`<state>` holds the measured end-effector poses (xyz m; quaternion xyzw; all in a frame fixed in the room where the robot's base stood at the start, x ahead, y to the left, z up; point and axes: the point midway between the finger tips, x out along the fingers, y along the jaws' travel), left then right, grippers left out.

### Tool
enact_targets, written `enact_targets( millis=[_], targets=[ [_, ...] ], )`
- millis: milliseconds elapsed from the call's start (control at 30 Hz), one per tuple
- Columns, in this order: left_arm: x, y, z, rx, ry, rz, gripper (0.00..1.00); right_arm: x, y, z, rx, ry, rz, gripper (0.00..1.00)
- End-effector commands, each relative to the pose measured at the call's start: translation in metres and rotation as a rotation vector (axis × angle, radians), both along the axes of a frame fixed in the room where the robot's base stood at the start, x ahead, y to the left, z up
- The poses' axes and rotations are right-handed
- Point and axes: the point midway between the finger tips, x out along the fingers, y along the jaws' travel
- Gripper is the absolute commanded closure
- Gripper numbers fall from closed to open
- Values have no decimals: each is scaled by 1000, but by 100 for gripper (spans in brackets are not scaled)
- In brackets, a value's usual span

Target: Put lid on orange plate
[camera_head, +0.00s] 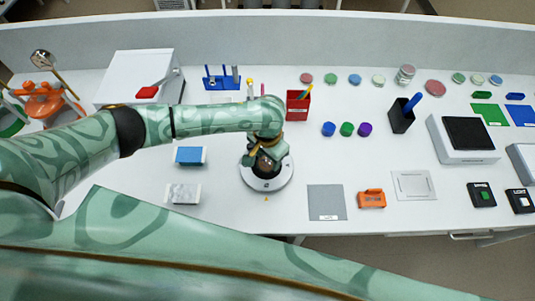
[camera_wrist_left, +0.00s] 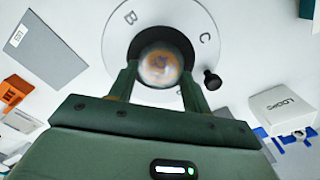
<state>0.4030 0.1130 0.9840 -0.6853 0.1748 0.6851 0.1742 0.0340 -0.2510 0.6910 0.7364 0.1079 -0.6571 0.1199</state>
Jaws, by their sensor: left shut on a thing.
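My left gripper (camera_head: 267,163) is over a white round station (camera_head: 264,182) near the middle of the table. In the left wrist view the two fingers of the gripper (camera_wrist_left: 160,75) are closed on a small clear round piece (camera_wrist_left: 160,64), which looks like the lid. Orange-brown shows in its middle; I cannot tell whether that is the orange plate seen through it. Behind it are the station's dark centre and its white disc (camera_wrist_left: 192,20), lettered B and C. Whether the piece touches the station is hidden. My right gripper is in neither view.
Several coloured round dishes (camera_head: 305,78) line the back. A red pen box (camera_head: 298,106), a black pen holder (camera_head: 401,120) and blue, green and purple caps (camera_head: 347,129) stand to the right. A grey mat (camera_head: 326,203) and orange device (camera_head: 371,199) lie at the front.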

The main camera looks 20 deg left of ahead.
Motion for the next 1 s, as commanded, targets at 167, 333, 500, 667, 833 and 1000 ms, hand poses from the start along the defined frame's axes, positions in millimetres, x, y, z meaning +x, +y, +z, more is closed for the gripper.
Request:
enact_targets(
  millis=[167, 333, 500, 667, 833, 1000],
  targets=[
    [0, 0, 0, 0, 0, -1, 72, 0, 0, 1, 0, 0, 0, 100],
    [0, 0, 0, 0, 0, -1, 72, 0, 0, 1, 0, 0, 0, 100],
    [0, 0, 0, 0, 0, -1, 29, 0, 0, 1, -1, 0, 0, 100],
    [0, 0, 0, 1, 0, -1, 26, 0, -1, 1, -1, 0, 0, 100],
    [0, 0, 2, 0, -1, -1, 26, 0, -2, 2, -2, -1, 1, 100],
    [1, 0, 27, 0, -4, -2, 26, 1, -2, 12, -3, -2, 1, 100]
  ],
)
